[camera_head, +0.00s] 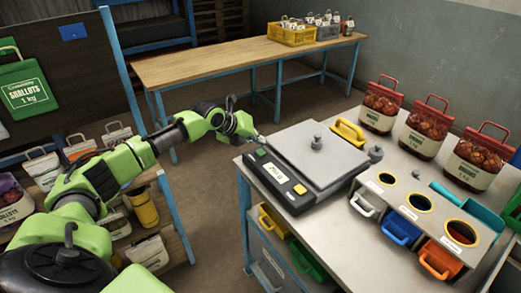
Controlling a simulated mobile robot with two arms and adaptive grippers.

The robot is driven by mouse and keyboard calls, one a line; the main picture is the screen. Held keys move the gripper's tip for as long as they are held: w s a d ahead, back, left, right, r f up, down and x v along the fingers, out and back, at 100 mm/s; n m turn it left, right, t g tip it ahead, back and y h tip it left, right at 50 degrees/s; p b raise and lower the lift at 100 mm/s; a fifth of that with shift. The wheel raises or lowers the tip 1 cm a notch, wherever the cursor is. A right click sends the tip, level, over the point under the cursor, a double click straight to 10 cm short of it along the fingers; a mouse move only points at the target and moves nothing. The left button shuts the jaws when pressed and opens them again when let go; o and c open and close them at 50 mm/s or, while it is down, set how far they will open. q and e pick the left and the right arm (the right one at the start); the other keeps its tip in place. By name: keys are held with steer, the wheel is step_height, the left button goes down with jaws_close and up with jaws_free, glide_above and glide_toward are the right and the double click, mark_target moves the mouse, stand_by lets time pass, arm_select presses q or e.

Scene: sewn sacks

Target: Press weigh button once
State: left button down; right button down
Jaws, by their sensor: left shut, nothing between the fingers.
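The scale (318,154) has a square grey platform and stands on the grey workbench (321,227). A small grey knob-like piece (316,143) stands on the platform. My left gripper (257,136) is shut and empty. In the picture it is just up and left of the green button, beside the scale's left corner; its height above the panel is unclear. My right gripper is not in view.
Several red sacks (425,127) stand along the bench's back edge. Coloured bins (400,227) and round openings sit at the right. A wooden table (230,63) with crates stands behind. Floor between is clear.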

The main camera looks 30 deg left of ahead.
mark_target(259, 153)
arm_select(q)
step_height(259, 153, up, 4)
steer(key=shift+f+p, duration=0.2)
steer(key=shift+p, duration=0.85)
steer(key=shift+f, duration=0.1)
